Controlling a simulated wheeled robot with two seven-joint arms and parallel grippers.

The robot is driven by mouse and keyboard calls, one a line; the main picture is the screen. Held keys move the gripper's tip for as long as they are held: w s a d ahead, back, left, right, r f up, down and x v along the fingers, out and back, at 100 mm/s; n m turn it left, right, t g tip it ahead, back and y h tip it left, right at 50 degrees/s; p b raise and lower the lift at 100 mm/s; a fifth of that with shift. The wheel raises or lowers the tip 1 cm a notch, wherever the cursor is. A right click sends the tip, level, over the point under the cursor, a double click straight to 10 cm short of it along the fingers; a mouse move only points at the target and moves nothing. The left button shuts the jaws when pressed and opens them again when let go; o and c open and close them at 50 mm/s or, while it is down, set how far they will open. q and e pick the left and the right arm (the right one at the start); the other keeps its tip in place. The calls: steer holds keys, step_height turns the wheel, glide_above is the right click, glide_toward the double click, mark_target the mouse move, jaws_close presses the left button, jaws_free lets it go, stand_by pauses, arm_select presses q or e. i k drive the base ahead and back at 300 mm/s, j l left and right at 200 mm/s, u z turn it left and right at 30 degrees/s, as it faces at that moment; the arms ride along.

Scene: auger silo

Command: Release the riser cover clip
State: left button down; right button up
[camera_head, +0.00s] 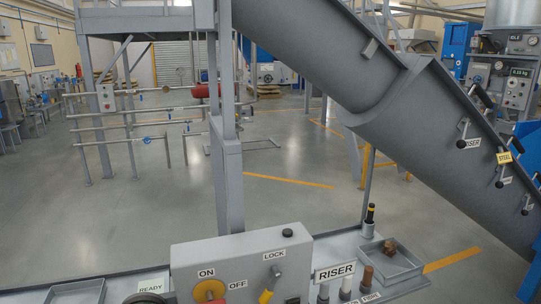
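The inclined grey riser (424,112) crosses the right side, sloping down to the right. A clip with a dark knob (463,127) stands just above that label. Several similar dark-handled clips sit along the cover, including one beside the yellow STEEL tag (504,158) and one lower down (527,205). They are too small to tell latched from unlatched. Neither of my grippers is in view.
A shallow tray (388,268) holds a brown lump. A grey post (228,180) rises behind the box. Open floor (150,215) lies to the left.

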mark_target(461, 144)
steer(key=l+z, duration=0.15)
steer(key=l, duration=0.25)
steer(key=i+l+z, duration=0.15)
steer(key=l, duration=0.3)
steer(key=l+z, duration=0.15)
steer(key=l, duration=0.25)
steer(key=i+l+z, duration=0.15)
steer(key=l, duration=0.25)
steer(key=i+l+z, duration=0.15)
steer(key=l, duration=0.25)
steer(key=i+l+z, duration=0.15)
steer(key=l, duration=0.2)
